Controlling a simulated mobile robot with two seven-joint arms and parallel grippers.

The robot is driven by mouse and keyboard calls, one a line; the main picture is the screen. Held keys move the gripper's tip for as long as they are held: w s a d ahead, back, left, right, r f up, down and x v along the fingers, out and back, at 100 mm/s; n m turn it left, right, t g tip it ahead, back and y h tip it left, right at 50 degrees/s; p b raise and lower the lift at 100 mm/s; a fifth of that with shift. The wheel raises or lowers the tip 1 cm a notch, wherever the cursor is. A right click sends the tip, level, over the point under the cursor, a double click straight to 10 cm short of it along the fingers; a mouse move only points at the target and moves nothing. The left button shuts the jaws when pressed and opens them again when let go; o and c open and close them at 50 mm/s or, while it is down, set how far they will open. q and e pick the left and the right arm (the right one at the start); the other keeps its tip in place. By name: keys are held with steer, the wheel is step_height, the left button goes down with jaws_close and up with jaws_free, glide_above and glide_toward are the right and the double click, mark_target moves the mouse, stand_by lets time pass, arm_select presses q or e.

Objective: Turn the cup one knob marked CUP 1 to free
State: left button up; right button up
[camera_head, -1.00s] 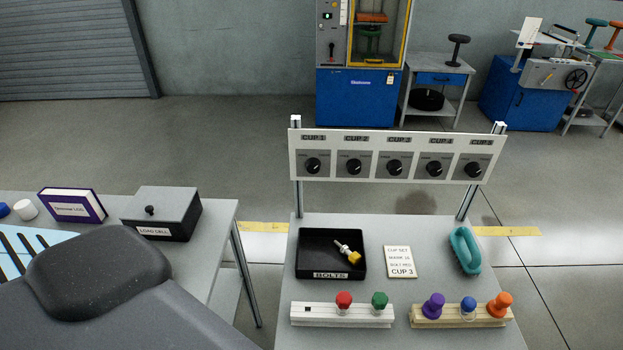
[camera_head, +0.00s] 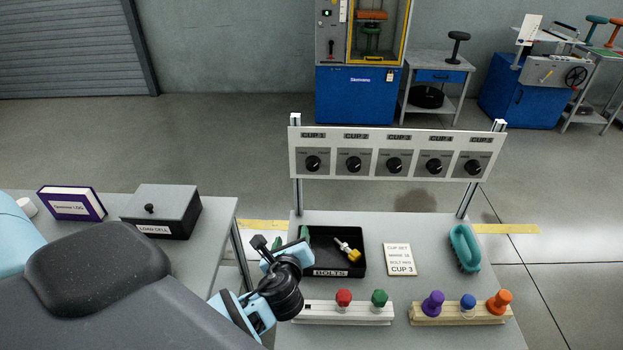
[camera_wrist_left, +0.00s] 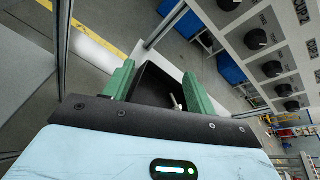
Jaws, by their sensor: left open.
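The CUP 1 knob (camera_head: 313,163) is a black round knob at the left end of the white panel (camera_head: 484,140), with a light pointer mark. Its exact setting is too small to read. My left gripper (camera_head: 290,242) has green fingers and is low over the left edge of the table, beside the black BOLTS tray (camera_head: 335,232), below and apart from the knob. In the left wrist view the two green fingers (camera_wrist_left: 161,92) stand apart with nothing between them held, and the tray (camera_wrist_left: 152,88) shows beyond them. My right gripper is not in view.
The tray holds a yellow-ended bolt (camera_head: 350,252). A card (camera_head: 400,260) and a teal brush-like object (camera_head: 465,248) lie to its right. Racks with coloured pegs (camera_head: 343,314) line the front. Posts (camera_head: 297,195) hold up the panel. The space before the panel is clear.

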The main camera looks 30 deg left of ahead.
mark_target(312, 167)
arm_select(q)
steer(key=w+a+r+m+t, duration=0.1)
steer(key=w+r+m, duration=0.1)
steer(key=w, duration=0.3)
steer(key=w+a+r+m+t, duration=0.1)
steer(key=w+r+m, duration=0.2)
steer(key=w+m, duration=0.1)
steer(key=w+a+r+m+t, duration=0.2)
steer(key=w+r, duration=0.1)
steer(key=w, duration=0.3)
steer(key=shift+a+m+b, duration=0.1)
steer(key=shift+m+b, duration=0.25)
steer(key=shift+m, duration=0.05)
steer(key=shift+w+a, duration=0.25)
steer(key=shift+w, duration=0.35)
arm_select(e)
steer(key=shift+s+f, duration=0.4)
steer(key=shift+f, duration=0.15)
arm_select(q)
steer(key=shift+c, duration=0.3)
steer(key=c, duration=0.9)
